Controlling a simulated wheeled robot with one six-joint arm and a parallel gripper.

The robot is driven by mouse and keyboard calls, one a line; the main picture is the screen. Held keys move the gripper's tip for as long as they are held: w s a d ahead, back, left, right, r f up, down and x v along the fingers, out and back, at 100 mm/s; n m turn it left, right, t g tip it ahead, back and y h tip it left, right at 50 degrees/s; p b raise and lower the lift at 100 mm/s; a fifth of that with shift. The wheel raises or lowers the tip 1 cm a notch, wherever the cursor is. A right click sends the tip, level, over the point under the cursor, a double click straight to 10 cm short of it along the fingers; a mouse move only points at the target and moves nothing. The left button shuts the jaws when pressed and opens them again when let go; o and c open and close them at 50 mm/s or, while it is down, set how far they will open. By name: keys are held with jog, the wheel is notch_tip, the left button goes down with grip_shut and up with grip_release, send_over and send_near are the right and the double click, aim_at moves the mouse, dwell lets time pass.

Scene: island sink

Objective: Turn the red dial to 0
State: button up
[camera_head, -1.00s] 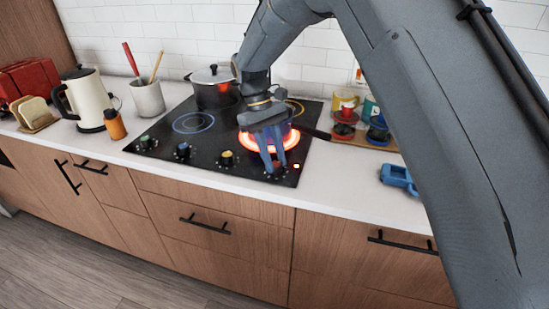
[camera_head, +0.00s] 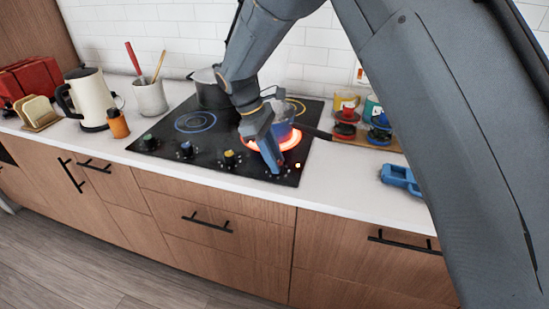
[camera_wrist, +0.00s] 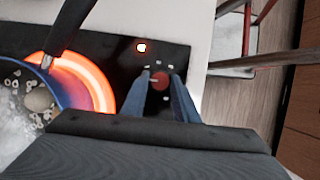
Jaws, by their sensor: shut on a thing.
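The red dial (camera_wrist: 159,80) sits near the corner of the black cooktop (camera_head: 210,157), between my fingertips in the wrist view. My gripper (camera_head: 275,170) reaches down from above and is shut on the dial. My gripper also shows in the wrist view (camera_wrist: 161,84), with one blue finger on each side of the dial. In the head view the fingers hide the dial. The burner ring (camera_wrist: 98,80) beside it glows orange, and a small indicator light (camera_wrist: 141,47) is lit.
A blue pot (camera_wrist: 38,100) with food and water stands on the glowing burner, its dark handle (camera_wrist: 70,25) sticking out. Other dials (camera_head: 186,149) line the front edge. A dark pot (camera_head: 211,92) stands behind. A blue object (camera_head: 401,179) lies right on the counter.

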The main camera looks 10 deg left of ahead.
dwell(0.4)
jog(key=o, duration=1.1)
jog(key=shift+c, duration=0.2)
jog(key=b+v, duration=0.2)
jog(key=v, duration=0.6)
jog(key=shift+f, duration=0.1)
